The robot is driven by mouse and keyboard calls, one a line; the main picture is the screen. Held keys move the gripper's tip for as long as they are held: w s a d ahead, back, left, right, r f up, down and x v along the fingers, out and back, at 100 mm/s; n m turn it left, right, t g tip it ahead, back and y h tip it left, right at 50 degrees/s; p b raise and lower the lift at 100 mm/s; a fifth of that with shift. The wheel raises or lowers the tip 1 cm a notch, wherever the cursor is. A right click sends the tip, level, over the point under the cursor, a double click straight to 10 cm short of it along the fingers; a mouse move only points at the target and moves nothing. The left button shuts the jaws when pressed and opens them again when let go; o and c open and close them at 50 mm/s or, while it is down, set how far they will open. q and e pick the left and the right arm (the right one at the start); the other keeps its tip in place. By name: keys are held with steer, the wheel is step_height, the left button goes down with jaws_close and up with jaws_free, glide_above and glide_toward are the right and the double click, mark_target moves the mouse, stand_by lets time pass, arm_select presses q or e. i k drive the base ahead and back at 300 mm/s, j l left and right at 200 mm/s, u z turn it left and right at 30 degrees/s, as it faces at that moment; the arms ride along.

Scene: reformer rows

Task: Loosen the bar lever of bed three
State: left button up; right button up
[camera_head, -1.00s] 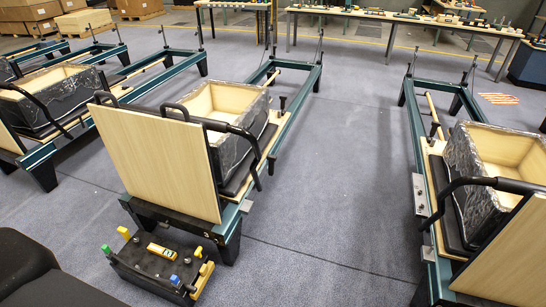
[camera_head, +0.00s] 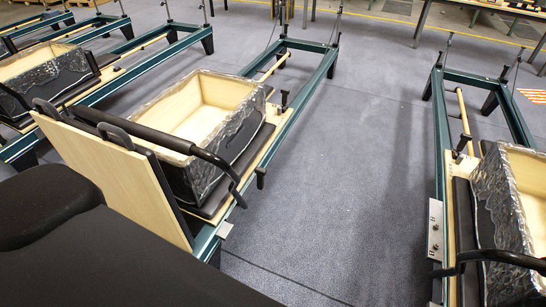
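Bed three is the middle reformer, with a green frame (camera_head: 310,88); its number is not visible now. A black bar (camera_head: 215,160) curves across its near end, behind an upright pale wood board (camera_head: 105,165). A small black knob (camera_head: 261,177) sticks out from the right side of the frame. A small metal plate (camera_head: 225,229) is on the right rail near the board. I cannot tell which of these parts is the bar lever, or whether it is tight. Neither of my grippers is in view.
An open box with marbled sides (camera_head: 205,105) rests on bed three's carriage. Another reformer (camera_head: 437,160) stands at the right and more at the left. Clear grey floor (camera_head: 350,160) lies between bed three and the right bed. Dark shapes cover the lower left.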

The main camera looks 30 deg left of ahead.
mark_target(261, 172)
steer(key=i+u, duration=0.15)
steer(key=i, duration=0.5)
steer(key=i+l+u, duration=0.15)
steer(key=i, duration=0.55)
steer(key=i+l+u, duration=0.15)
steer(key=i+u, duration=0.3)
steer(key=i+l+u, duration=0.6)
steer(key=u, duration=0.25)
steer(key=i+l+u, duration=0.2)
steer(key=l+u, duration=0.25)
steer(key=l, duration=0.15)
